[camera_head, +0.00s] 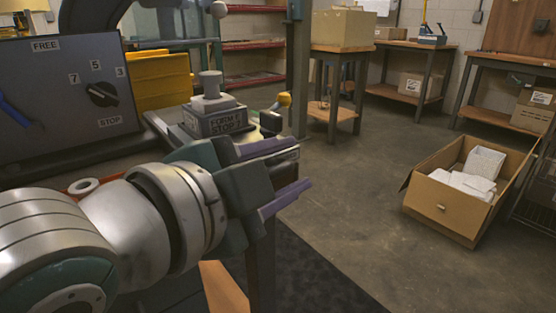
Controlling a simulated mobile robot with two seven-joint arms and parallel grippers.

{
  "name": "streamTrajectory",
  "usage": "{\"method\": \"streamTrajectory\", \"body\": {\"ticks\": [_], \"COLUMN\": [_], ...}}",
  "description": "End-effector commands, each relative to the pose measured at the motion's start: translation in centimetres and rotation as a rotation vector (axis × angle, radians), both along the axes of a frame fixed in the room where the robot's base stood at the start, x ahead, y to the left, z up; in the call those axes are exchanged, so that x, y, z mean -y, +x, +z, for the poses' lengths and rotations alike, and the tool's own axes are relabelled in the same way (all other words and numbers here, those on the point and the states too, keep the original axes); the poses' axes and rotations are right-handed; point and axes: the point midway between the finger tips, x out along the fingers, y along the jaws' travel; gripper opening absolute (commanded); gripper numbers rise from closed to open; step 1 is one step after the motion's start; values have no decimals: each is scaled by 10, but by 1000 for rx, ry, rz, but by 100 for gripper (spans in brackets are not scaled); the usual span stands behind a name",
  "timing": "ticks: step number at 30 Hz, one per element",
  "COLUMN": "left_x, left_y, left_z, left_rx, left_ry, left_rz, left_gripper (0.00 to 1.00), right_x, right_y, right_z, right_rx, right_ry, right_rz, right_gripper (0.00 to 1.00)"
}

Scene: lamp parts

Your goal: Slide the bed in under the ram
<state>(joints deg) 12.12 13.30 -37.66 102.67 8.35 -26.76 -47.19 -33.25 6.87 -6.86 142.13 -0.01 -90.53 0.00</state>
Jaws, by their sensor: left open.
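The ram is not clearly in view. My right gripper is not in view.
A yellow bin (160,80) is behind. An open cardboard box (445,205) lies on the floor at right. Workbenches line the back; the middle floor is clear.

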Motion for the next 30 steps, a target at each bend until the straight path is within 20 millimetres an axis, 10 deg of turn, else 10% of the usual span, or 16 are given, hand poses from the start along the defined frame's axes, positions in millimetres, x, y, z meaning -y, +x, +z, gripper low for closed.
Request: {"method": "streamTrajectory", "body": {"ticks": [8,20,30], "left_x": [1,1,1], "left_y": [2,1,0], "left_z": [0,-1,-3], "left_rx": [0,-2,-7], "left_ry": [0,0,3], "left_rz": [0,0,-1], "left_gripper": [46,1,0], "right_x": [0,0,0], "right_y": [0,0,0], "right_z": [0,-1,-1], "right_rx": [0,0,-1], "right_ry": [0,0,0], "right_rz": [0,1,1], "right_gripper": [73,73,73]}}
